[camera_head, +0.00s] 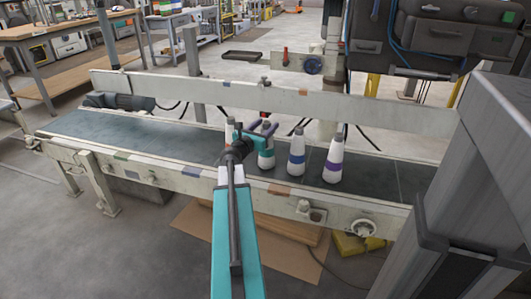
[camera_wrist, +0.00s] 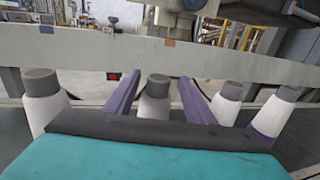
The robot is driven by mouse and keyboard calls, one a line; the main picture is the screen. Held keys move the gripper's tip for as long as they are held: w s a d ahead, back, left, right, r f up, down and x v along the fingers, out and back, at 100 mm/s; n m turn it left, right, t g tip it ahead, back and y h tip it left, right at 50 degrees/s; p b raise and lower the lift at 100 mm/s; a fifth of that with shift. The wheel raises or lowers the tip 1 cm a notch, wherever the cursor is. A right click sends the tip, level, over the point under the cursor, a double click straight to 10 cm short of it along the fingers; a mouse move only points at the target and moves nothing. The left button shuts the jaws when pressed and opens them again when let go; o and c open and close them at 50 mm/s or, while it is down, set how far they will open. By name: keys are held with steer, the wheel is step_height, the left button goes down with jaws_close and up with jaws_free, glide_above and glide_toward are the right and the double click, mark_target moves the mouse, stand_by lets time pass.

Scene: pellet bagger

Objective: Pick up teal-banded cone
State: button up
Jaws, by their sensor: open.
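The teal-banded cone (camera_head: 266,159) stands upright on the conveyor belt, white with a grey top and a teal band. My gripper (camera_head: 263,128) is open, with its purple fingers at the upper part of this cone. In the wrist view a white cone with a grey top (camera_wrist: 155,98), which fits the teal-banded one, stands between the fingers of my gripper (camera_wrist: 158,84). Its lower part and band are hidden there by the gripper body. Whether the fingers touch it I cannot tell.
A blue-banded cone (camera_head: 296,162) and a purple-banded cone (camera_head: 333,163) stand to the right. Another cone (camera_head: 229,131) is close on the left, mostly hidden by my arm. A pale rail (camera_head: 180,93) runs behind the belt (camera_head: 130,133), whose left part is clear.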

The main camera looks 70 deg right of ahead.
steer(key=shift+d, duration=0.1)
steer(key=d, duration=0.1)
steer(key=d+b, duration=0.1)
steer(key=d, duration=0.3)
steer(key=shift+s+b, duration=0.3)
steer(key=shift+b, duration=0.1)
stand_by(0.5)
jaws_close()
